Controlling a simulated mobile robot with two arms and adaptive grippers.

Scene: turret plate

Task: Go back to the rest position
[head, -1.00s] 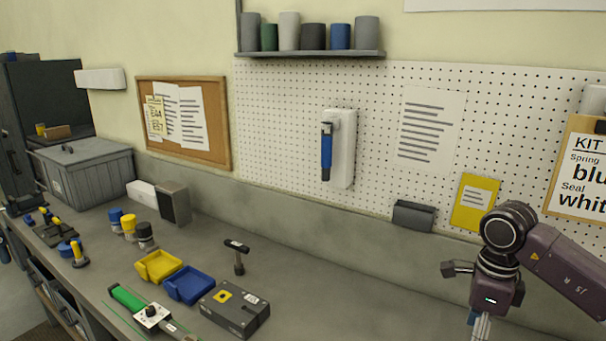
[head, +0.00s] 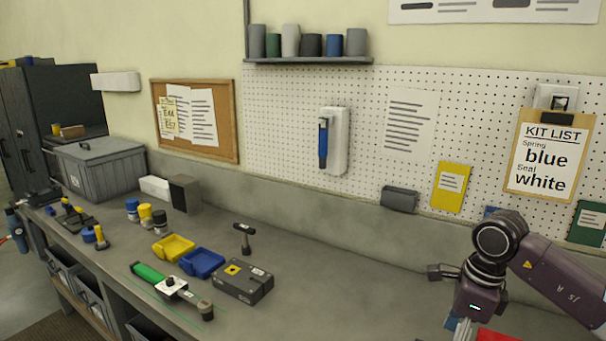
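My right arm comes in from the right, over the right part of the grey workbench (head: 345,285). Its wrist hangs down, and the top of my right gripper (head: 460,328) shows at the bottom edge of the picture. The fingertips are cut off, so I cannot tell whether it is open or shut or holds anything. My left gripper is not in view.
A red thing (head: 498,336) shows beside my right gripper. A kit list (head: 548,158) hangs on the pegboard.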

